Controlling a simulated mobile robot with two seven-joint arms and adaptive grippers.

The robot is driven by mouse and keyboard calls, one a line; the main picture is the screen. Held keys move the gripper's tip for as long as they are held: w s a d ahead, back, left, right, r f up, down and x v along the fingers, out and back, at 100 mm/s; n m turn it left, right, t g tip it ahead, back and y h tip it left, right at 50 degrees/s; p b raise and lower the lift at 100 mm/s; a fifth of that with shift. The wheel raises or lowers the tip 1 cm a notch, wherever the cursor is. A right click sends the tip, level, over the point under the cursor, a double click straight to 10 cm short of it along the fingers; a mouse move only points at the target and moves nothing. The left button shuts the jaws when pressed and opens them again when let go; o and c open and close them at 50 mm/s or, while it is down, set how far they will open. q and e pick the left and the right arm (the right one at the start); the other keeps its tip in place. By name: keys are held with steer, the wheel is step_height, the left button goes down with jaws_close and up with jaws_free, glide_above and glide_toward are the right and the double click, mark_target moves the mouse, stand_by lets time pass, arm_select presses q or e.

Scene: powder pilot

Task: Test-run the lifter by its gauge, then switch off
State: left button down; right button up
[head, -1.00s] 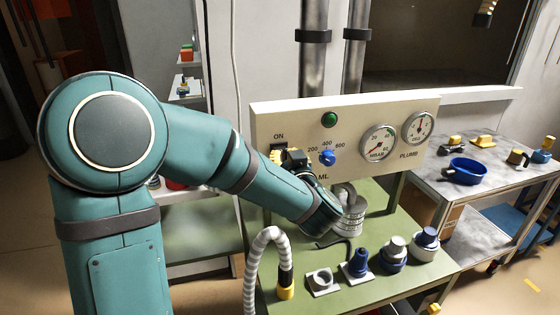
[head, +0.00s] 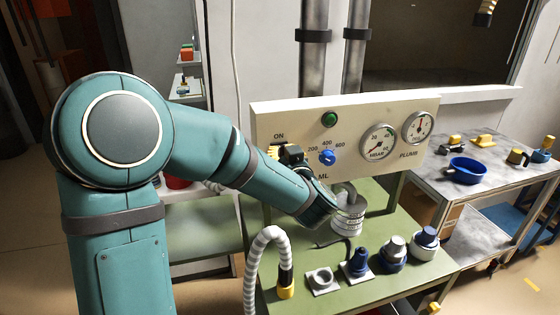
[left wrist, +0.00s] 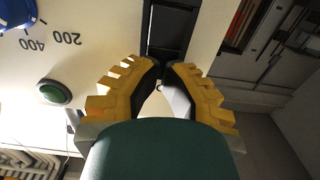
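The cream control panel (head: 290,115) bears a black switch under the word ON; it shows in the left wrist view (left wrist: 170,30) and is mostly hidden by my gripper in the head view. My left gripper (head: 274,152) is at the switch, its yellow-padded fingertips (left wrist: 163,70) together at the switch's lower part; contact is unclear. A green button or lamp (head: 330,119) and a blue knob (head: 327,157), near 400, sit to the right. The MBAR gauge (head: 378,142) has its red needle at the low end. The PLUMB gauge (head: 420,127) is beside it. My right gripper is out of view.
A green bench (head: 350,296) stands below the panel with a ribbed grey hose (head: 262,240), a metal canister (head: 348,220) and several blue and grey fittings (head: 392,252). A grey table (head: 480,190) at right holds a blue bowl (head: 466,170).

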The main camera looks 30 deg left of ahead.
arm_select(q)
steer(key=shift+w+a, duration=0.1)
steer(key=v, duration=1.6)
stand_by(0.6)
